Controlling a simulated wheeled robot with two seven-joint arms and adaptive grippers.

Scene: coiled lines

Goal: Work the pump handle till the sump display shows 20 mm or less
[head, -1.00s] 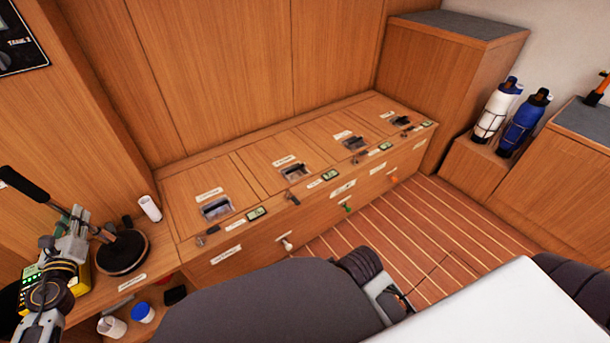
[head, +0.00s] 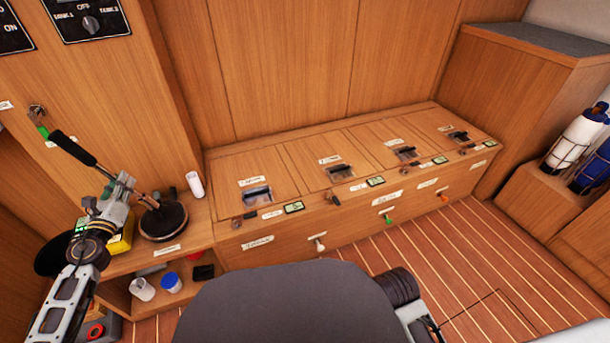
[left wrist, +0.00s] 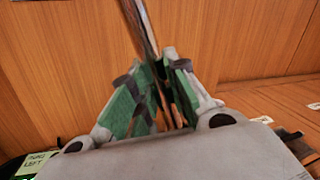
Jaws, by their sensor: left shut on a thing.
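The pump (head: 163,221) is a round dark body on the low wooden counter at the left in the head view. Its handle, a rod with a black grip (head: 72,148), slants up and left. My left gripper (head: 122,186) is shut on the handle below the black grip. The left wrist view shows the rod (left wrist: 143,22) running up from between the green-padded fingers (left wrist: 160,85). A yellow unit (head: 122,238) stands behind my left arm and mostly hidden; its reading cannot be made out. A lit green label or screen (left wrist: 36,160) ending in "LEFT" shows in the left wrist view. My right gripper is out of view.
A white cylinder (head: 195,184) stands beside the pump. A white cup (head: 143,289) and a blue-lidded jar (head: 171,282) sit on the shelf below. A bench of latched lids (head: 242,172) runs along the wall. The striped floor (head: 480,260) is clear at right.

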